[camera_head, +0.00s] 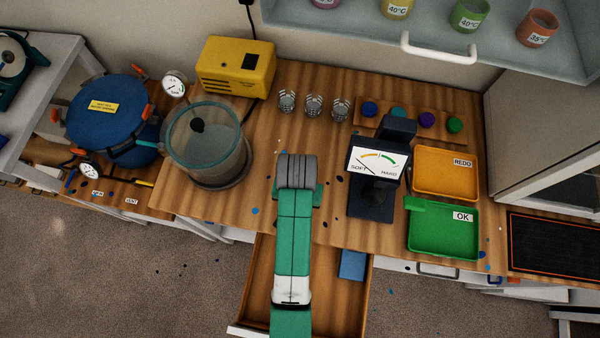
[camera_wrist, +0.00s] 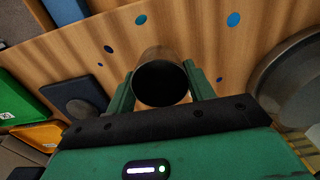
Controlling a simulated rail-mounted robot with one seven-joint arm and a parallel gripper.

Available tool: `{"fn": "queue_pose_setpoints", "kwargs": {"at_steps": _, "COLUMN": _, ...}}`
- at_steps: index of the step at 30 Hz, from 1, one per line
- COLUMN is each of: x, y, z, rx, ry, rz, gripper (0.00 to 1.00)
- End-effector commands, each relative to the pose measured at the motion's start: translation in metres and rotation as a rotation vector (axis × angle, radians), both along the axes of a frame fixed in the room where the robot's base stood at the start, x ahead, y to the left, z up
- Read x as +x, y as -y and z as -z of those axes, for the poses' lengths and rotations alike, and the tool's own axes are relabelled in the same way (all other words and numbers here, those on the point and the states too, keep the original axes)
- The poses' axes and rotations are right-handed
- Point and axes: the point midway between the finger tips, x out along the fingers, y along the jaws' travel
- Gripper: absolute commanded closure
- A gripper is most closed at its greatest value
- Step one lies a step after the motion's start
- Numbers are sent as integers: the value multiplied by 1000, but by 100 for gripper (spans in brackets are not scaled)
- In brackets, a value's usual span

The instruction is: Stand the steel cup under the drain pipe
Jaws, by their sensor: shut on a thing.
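The steel cup (camera_wrist: 158,58) shows in the wrist view as a dark, round-mouthed cylinder with its opening facing the camera. My gripper (camera_wrist: 161,86) is shut on it, with one green finger on each side. Wood lies beyond the cup; I cannot tell whether its base touches it. In the head view, my arm hides the cup, and my gripper (camera_head: 318,194) is mostly covered, over the middle of the bench near its front. I cannot make out the drain pipe for certain in either view.
A glass chamber (camera_head: 206,150) stands left of my arm and a hardness gauge (camera_head: 376,166) right of it. Farther left is a blue vessel (camera_head: 112,118) with orange clamps. Green (camera_head: 443,230) and orange (camera_head: 445,174) trays lie right. An open drawer (camera_head: 256,285) is below.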

Motion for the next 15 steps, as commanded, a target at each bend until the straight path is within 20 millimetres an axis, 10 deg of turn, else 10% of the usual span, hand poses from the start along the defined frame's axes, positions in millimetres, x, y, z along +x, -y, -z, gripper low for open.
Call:
{"fn": "queue_pose_setpoints", "kwargs": {"at_steps": 6, "x": 57, "y": 3, "z": 5, "rx": 2, "ry": -1, "rz": 2, "gripper": 70}}
{"fn": "queue_pose_setpoints", "kwargs": {"at_steps": 15, "x": 67, "y": 4, "z": 18, "rx": 0, "ry": -4, "rz": -1, "gripper": 70}}
